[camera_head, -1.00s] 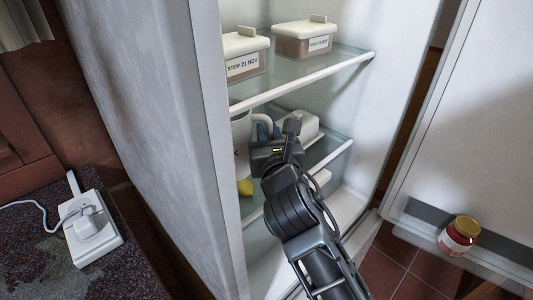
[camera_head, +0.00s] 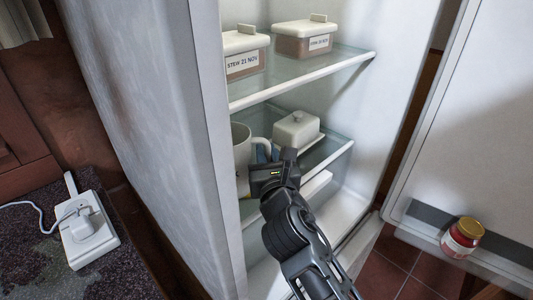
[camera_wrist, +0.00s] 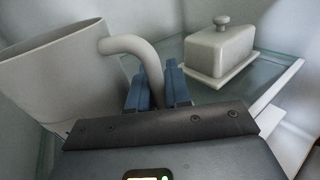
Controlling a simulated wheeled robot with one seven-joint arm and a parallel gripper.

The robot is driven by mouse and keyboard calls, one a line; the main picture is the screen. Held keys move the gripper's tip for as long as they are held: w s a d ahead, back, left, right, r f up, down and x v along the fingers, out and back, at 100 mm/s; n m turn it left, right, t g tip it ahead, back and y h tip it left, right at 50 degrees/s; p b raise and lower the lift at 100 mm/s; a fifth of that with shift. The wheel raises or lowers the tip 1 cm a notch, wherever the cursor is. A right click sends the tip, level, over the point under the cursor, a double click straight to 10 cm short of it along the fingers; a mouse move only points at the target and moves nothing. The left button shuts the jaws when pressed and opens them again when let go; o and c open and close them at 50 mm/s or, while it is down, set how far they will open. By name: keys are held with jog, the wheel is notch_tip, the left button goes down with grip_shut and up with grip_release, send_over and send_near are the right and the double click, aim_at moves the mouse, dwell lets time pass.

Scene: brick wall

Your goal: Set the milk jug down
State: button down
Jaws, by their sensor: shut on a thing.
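The milk jug (camera_head: 241,147) is white with a large looped handle. It is inside the open fridge, at the left of the middle shelf, partly hidden by the fridge's side wall. My gripper (camera_head: 264,155) reaches in from the front, with its blue fingers on the jug's handle. In the wrist view the jug (camera_wrist: 55,85) is at the left, and the fingers of my gripper (camera_wrist: 157,88) are shut around the lower part of the handle. The jug's base is hidden by the gripper body, so I cannot tell whether it touches the shelf.
A white lidded butter dish (camera_head: 297,132) stands right of the jug on the glass shelf (camera_head: 335,150). Two stew boxes (camera_head: 243,60) (camera_head: 303,42) stand on the shelf above. A red jar (camera_head: 461,238) sits in the open door at the right. The fridge's side wall is close on the left.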

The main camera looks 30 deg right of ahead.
jog(key=c, duration=1.1)
grip_release()
jog(key=shift+r, duration=0.2)
jog(key=b+v, duration=0.1)
jog(key=v, duration=1.1)
jog(key=shift+s+f, duration=0.1)
